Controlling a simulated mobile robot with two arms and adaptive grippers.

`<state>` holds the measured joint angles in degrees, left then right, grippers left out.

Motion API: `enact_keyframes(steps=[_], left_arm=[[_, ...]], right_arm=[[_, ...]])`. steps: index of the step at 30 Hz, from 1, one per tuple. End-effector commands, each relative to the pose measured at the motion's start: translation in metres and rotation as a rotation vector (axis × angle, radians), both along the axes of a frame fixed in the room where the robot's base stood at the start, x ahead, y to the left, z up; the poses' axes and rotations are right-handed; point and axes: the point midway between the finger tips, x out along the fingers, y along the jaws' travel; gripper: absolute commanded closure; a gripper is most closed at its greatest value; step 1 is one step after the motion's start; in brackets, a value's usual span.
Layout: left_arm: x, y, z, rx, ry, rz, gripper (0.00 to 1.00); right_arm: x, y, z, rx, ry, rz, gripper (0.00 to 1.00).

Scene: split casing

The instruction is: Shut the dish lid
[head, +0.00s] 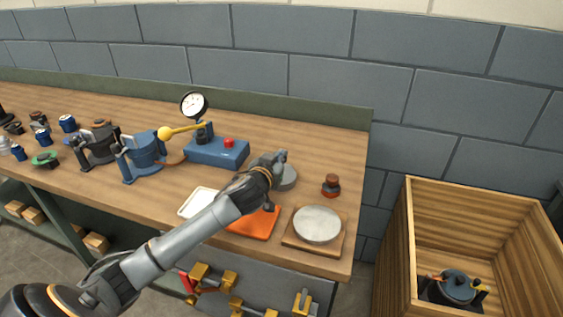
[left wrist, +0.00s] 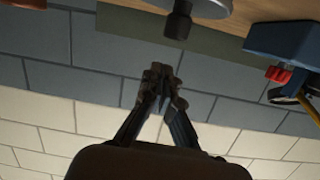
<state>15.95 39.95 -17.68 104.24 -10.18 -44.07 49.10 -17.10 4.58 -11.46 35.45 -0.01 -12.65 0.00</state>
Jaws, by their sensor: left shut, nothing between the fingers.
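A flat grey round piece (head: 288,178) lies on the bench directly behind my left gripper, which hides part of it. A second pale grey disc (head: 317,224) lies flat on a square wooden board near the bench's front right corner. I cannot tell which is the dish lid, or whether either stands open. My left gripper (head: 281,156) is shut and empty, at the left edge of the rear round piece. In the left wrist view its fingertips (left wrist: 160,74) meet, below a grey disc rim (left wrist: 205,8) with a dark knob (left wrist: 178,20). My right gripper is out of view.
A blue box with a red button (head: 217,152) and a dial gauge (head: 194,105) stand left of the gripper. An orange mat (head: 254,223) and a small brown-red piece (head: 331,185) are close by. A wooden crate (head: 394,262) stands right of the bench.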

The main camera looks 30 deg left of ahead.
Motion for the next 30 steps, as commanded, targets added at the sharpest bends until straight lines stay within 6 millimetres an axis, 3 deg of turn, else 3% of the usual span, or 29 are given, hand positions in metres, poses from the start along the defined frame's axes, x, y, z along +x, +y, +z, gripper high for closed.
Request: enact_keyframes(steps=[4,17,30], left_arm=[[-0.008,-0.003,-0.01,-0.003,0.005,0.0,1.0],[-0.017,-0.005,-0.02,-0.001,0.006,-0.001,1.0],[-0.018,-0.005,-0.02,0.0,0.005,-0.001,1.0]], right_arm=[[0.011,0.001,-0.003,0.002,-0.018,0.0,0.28],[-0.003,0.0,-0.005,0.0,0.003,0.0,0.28],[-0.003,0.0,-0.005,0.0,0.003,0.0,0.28]])
